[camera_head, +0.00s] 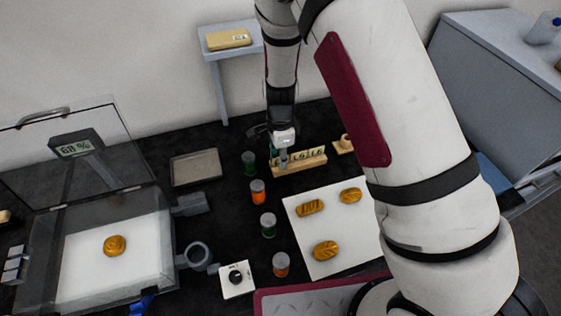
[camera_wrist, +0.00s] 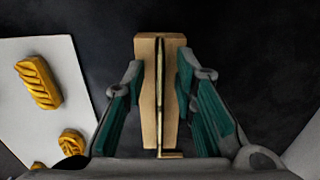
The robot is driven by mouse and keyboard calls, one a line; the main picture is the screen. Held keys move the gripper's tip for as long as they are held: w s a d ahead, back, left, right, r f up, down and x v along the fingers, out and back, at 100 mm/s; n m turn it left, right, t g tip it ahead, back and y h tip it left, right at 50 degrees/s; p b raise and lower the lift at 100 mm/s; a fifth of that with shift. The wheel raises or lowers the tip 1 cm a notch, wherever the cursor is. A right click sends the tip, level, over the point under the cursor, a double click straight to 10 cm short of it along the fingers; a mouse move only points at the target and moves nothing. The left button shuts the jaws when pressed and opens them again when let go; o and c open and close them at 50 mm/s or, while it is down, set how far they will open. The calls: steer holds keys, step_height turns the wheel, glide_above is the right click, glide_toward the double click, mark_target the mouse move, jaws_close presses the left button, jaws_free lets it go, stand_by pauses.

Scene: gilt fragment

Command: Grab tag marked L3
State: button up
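A light wooden tag rack (camera_head: 300,161) stands on the black table in the head view, with several small marked tags in a row along it. The markings are too small to read, so I cannot tell which is L3. In the wrist view the wooden rack (camera_wrist: 148,85) runs away from me, with a thin brass-edged tag line (camera_wrist: 160,75) along its middle. My gripper (camera_wrist: 161,72) is open, its teal-padded fingers on either side of the rack. In the head view my gripper (camera_head: 282,146) is over the rack's left end and hides part of it.
A white board (camera_head: 298,215) with several golden bread-like pieces lies in front of the rack. Several small lidded jars (camera_head: 249,163) stand left of it. A grey tray (camera_head: 195,167) and a clear-lidded scale case (camera_head: 70,240) are further left.

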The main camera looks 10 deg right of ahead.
steer(key=shift+f, duration=0.2)
jaws_close()
steer(key=shift+r, duration=0.15)
